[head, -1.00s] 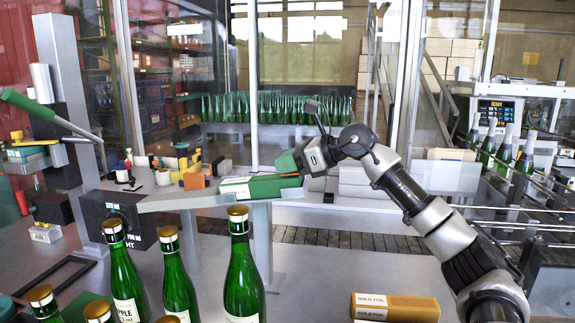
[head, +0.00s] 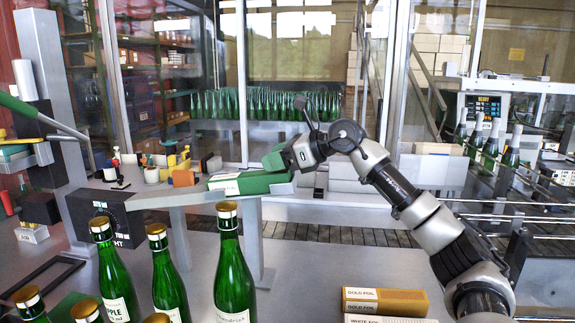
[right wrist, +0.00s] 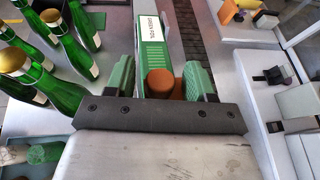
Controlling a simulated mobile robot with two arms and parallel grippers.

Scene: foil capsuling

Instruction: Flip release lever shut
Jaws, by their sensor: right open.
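My right gripper (head: 273,161) is over the green foil box (head: 232,185) on the raised shelf in the head view. In the right wrist view, its two green-padded fingers (right wrist: 160,82) are apart. A brown round-topped piece (right wrist: 159,80) shows between them, and the box (right wrist: 152,35) lies beyond. I cannot tell whether the fingers touch anything. A long lever with a green grip (head: 14,103) slopes down to the right from the post at the far left, away from this gripper. I cannot tell whether it is the release lever. My left gripper is not in view.
Several green bottles (head: 234,272) with gold caps stand on the front left of the table. Foil boxes (head: 385,301) lie at the front right. Small yellow and orange parts (head: 182,177) are on the left of the shelf (head: 160,199). The middle of the table is fairly clear.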

